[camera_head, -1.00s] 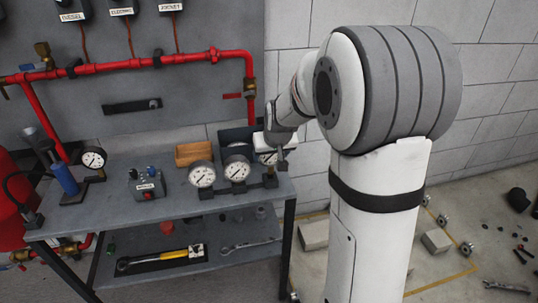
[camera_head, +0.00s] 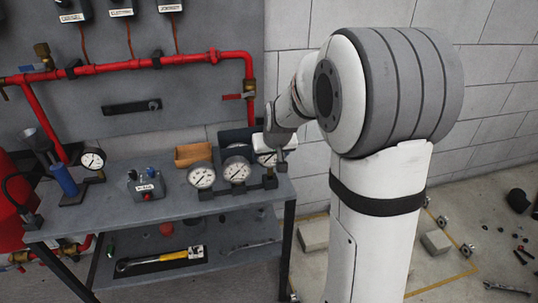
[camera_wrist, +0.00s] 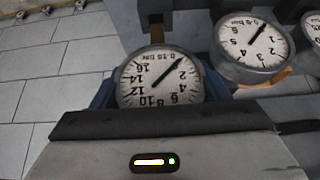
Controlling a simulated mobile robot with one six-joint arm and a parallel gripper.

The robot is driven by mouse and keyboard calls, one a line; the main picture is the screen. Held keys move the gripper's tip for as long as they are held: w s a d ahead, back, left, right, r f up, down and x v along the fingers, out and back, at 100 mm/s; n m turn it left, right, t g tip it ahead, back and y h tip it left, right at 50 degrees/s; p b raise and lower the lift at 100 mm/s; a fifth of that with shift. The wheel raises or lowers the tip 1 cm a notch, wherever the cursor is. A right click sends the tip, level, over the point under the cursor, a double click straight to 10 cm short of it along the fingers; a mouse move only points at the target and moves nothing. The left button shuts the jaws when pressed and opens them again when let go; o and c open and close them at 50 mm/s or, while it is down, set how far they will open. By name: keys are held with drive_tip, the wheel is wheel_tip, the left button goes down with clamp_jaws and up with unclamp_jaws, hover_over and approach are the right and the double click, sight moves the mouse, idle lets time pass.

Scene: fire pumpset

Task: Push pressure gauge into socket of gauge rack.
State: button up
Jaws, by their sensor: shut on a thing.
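The pressure gauge (camera_wrist: 165,75) has a white dial marked 0-16 bar and appears upside down in the wrist view. My gripper (camera_wrist: 160,92) is shut on it, with blue fingers at both sides. The brass stem (camera_wrist: 157,34) points toward a dark block at the top of the picture. In the head view the held gauge (camera_head: 265,159) is at the right end of the gauge rack (camera_head: 222,190), above its right socket block (camera_head: 270,182). My wrist partly covers it. I cannot tell whether the stem is inside the socket.
Two other gauges stand in the rack, one in the middle (camera_head: 237,170) and one at left (camera_head: 202,175). A wooden box (camera_head: 193,154) and a dark box (camera_head: 237,136) are behind them. A grey control box (camera_head: 146,186) sits left on the bench (camera_head: 110,210).

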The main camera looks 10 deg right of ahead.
sight(272, 162)
drive_tip(key=shift+f+b, duration=1.75)
drive_tip(key=shift+f, duration=0.2)
drive_tip(key=o, duration=1.8)
drive_tip(key=p+v, duration=0.1)
drive_tip(key=v, duration=0.7)
